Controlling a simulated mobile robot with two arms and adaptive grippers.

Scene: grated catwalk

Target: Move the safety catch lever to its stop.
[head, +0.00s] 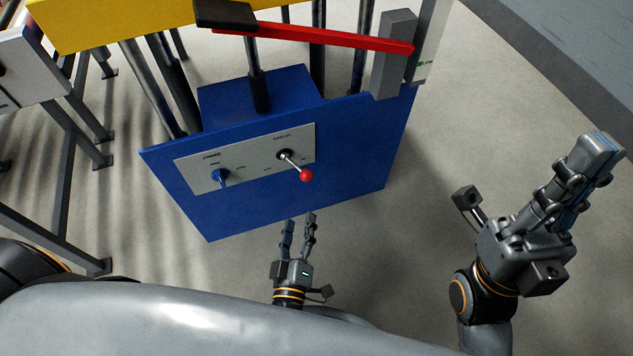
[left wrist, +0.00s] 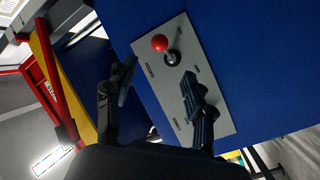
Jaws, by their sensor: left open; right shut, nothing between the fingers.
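The safety catch lever (head: 305,175) is a short metal stick with a red ball end on a grey panel plate (head: 240,165) on a blue box front. In the head view it tilts down and to the right. My left gripper (head: 299,219) is below the lever in the head view, open and apart from it. In the left wrist view, the red ball (left wrist: 160,43) shows ahead of the open left fingers (left wrist: 160,84), with nothing between them. My right gripper (head: 600,150) is shut and empty, far to the right.
A blue knob (head: 220,177) sits left of the lever on the same plate. A long red bar (head: 330,38) crosses above the blue box (head: 300,205), near a grey post (head: 394,55) and a yellow beam (head: 120,18). Floor between the box and my right arm is clear.

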